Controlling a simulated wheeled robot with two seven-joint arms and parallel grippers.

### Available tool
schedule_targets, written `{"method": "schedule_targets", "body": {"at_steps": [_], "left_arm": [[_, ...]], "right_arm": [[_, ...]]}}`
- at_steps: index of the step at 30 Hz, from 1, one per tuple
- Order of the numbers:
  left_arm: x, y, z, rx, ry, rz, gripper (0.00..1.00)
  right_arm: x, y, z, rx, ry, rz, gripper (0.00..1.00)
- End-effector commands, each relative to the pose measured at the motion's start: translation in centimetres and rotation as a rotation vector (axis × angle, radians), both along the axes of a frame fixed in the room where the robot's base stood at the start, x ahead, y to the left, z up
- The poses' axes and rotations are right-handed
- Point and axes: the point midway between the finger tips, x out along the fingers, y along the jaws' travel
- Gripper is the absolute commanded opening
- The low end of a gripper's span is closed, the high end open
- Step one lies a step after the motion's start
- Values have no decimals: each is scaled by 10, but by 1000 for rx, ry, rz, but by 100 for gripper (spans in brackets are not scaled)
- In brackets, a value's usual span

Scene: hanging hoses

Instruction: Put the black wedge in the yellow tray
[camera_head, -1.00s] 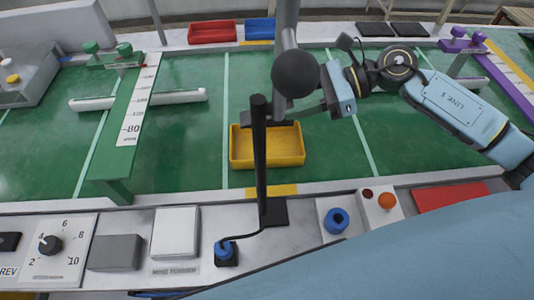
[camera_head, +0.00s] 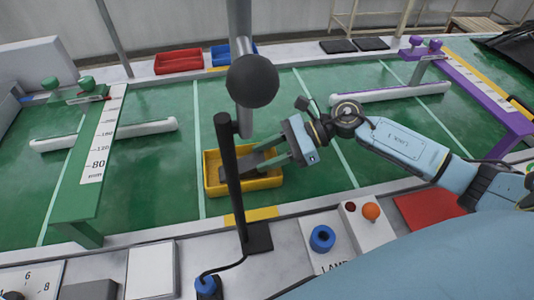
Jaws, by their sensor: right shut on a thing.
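The yellow tray (camera_head: 268,182) lies on the green surface near its front edge. My right gripper (camera_head: 258,162) reaches in from the right, its fingers low over the tray. It is shut on a small dark thing (camera_head: 239,173), which looks like the black wedge, at or inside the tray. The upright black post partly hides it, so I cannot tell whether it touches the tray floor. My left gripper is not in view.
The black post (camera_head: 232,185) and a hanging grey rod with a dark ball (camera_head: 252,81) stand in front of the tray. A green gauge bridge (camera_head: 84,195) is at left, a purple one (camera_head: 478,85) at right. Red (camera_head: 180,62) and blue trays sit behind.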

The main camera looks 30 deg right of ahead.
Motion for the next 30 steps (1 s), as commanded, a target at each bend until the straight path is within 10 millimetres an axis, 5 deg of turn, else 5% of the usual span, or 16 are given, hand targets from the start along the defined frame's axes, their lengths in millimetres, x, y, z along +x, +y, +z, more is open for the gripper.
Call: {"method": "schedule_targets", "body": {"at_steps": [9, 10, 15, 27, 30], "left_arm": [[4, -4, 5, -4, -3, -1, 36], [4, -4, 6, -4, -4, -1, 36], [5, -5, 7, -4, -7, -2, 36], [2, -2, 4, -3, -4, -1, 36], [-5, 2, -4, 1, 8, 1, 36]], "right_arm": [[0, 0, -2, 1, -1, 0, 2], [0, 0, -2, 0, 0, 0, 43], [0, 0, -2, 0, 0, 0, 62], [0, 0, 2, 0, 0, 0, 62], [-4, -16, 7, -5, 2, -4, 62]]}}
